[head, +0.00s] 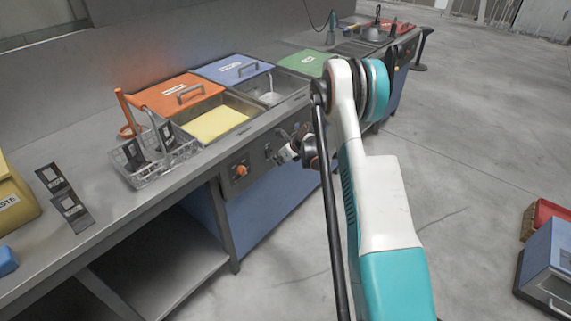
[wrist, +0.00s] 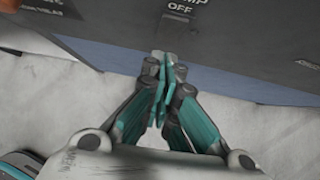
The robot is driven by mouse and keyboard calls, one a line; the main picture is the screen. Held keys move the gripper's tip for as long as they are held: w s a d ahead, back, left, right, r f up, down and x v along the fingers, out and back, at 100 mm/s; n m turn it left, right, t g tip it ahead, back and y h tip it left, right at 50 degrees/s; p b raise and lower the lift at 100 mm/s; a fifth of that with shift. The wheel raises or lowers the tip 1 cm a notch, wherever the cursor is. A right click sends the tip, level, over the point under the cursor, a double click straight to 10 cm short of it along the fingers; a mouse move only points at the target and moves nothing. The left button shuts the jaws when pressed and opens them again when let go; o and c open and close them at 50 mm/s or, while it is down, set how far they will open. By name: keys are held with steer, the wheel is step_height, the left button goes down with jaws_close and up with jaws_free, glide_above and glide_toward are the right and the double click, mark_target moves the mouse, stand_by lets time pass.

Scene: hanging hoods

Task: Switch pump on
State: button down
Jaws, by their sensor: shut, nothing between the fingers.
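The dark front control panel (head: 250,165) of the counter faces the aisle. In the wrist view the panel (wrist: 110,35) fills the top, with a label ending in "MP" and the word "OFF" at the top edge. A small dark switch (wrist: 175,28) sits right beside "OFF"; its position cannot be told. My gripper (wrist: 163,62) is shut and empty, its fingertips just below the switch in the picture, near the panel's lower edge. Contact cannot be told. In the head view my gripper (head: 284,157) is small at the panel, partly hidden by my arm.
An orange knob (head: 240,170) is left of my gripper on the panel. Above are a basin of yellow liquid (head: 215,124), orange (head: 177,93), blue (head: 232,69) and green (head: 306,62) lids, and a wire basket (head: 152,163). Floor is clear between the counter and a blue box (head: 550,265).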

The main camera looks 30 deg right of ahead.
steer(key=shift+w+a, duration=0.2)
steer(key=shift+w, duration=0.45)
steer(key=shift+f, duration=0.1)
steer(key=shift+w+a+f, duration=0.1)
steer(key=shift+w+f, duration=0.05)
steer(key=shift+w, duration=0.15)
steer(key=shift+r, duration=0.85)
